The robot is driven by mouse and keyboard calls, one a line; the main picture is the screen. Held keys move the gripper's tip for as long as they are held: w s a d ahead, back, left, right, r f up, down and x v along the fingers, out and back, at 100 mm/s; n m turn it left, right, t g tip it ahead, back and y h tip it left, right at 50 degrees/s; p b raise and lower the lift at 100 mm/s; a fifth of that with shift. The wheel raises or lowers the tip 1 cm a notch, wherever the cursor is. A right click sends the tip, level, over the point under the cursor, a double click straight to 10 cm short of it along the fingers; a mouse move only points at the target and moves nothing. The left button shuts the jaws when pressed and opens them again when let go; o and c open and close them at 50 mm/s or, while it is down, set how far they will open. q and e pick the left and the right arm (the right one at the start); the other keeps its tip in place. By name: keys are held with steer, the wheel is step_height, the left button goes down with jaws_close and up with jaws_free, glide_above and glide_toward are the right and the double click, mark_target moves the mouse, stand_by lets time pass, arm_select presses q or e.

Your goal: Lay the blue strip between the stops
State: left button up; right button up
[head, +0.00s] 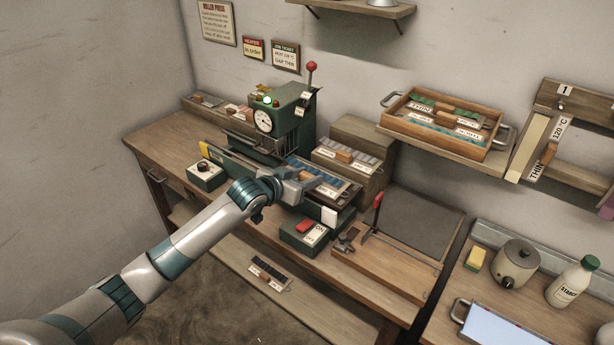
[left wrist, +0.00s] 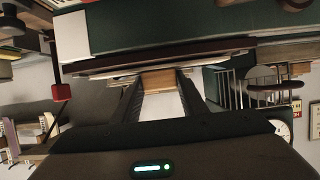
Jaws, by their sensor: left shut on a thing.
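My left gripper (head: 308,183) is at the front of the green roller press, over its feed table. In the left wrist view, its two fingers (left wrist: 162,84) are closed on a small wooden block (left wrist: 158,79), which sits along a long, thin, flat edge. In the head view, dark blue pieces (head: 325,174) show just beyond the gripper on the feed table. I cannot tell whether they belong to the held piece. The stops cannot be made out clearly. My right gripper is not in view.
The green press (head: 291,118) with a dial stands behind the gripper. A rack of labelled strips (head: 346,160) is to its right. A switch box (head: 304,233) and a red-handled lever (head: 377,205) are nearer. A wooden tray (head: 489,151) sits on the right shelf.

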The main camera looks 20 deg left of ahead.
arm_select(q)
steer(key=o, duration=1.2)
steer(key=shift+s, duration=0.15)
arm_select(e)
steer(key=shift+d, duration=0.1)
arm_select(q)
steer(key=shift+s+a+r, duration=0.25)
steer(key=shift+s, duration=0.25)
steer(key=b+v, duration=0.3)
steer(key=v, duration=1.3)
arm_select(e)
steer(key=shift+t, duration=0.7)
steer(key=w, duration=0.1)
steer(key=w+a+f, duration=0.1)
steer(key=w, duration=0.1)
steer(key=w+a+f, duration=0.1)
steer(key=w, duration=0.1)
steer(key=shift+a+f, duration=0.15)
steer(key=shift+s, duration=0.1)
